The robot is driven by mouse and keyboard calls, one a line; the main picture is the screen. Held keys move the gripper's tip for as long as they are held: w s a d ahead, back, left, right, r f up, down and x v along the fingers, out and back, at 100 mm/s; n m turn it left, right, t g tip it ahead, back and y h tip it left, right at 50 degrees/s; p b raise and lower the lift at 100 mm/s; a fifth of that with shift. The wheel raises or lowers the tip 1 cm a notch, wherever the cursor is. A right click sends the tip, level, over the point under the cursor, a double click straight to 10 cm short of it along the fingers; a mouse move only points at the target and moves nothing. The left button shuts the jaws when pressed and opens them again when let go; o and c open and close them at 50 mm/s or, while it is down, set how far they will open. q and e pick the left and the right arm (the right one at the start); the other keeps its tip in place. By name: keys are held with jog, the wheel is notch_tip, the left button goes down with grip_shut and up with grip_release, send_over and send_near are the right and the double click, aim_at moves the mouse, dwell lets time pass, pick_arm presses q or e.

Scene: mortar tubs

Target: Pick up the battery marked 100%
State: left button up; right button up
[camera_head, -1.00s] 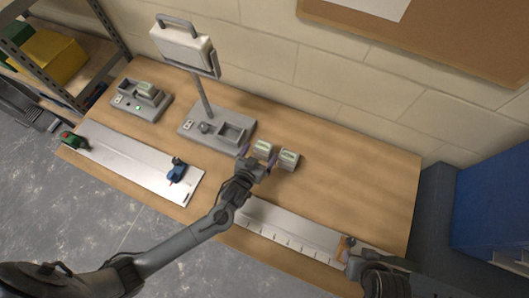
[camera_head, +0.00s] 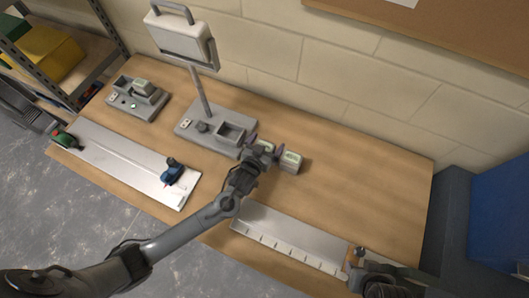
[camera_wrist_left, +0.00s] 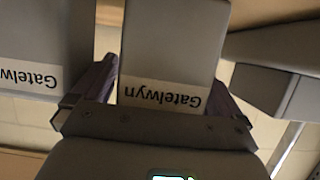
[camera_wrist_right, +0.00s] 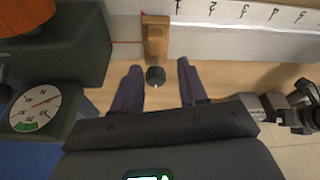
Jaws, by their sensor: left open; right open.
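Two grey batteries with pale labels stand side by side on the bench, a left one (camera_head: 264,146) and a right one (camera_head: 291,161). A third pale-topped battery (camera_head: 143,86) sits in the charger at the left. The percent marks are too small to read. My left gripper (camera_head: 264,149) is open at the left bench battery. In the left wrist view that battery (camera_wrist_left: 170,45), labelled "Gatelwyn" upside down, lies between the fingers, with its neighbour (camera_wrist_left: 40,45) outside them. Contact cannot be told. My right gripper (camera_wrist_right: 158,78) is open and empty at the lower right.
A grey tester (camera_head: 216,122) with a lamp-like panel (camera_head: 184,40) stands behind the left gripper. The charger base (camera_head: 137,101) is at the left. Metal rails (camera_head: 120,158) and (camera_head: 290,240) lie along the front.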

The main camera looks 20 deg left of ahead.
pick_arm(q)
jog(key=c, duration=1.3)
jog(key=shift+r, duration=0.1)
jog(key=shift+c, duration=0.3)
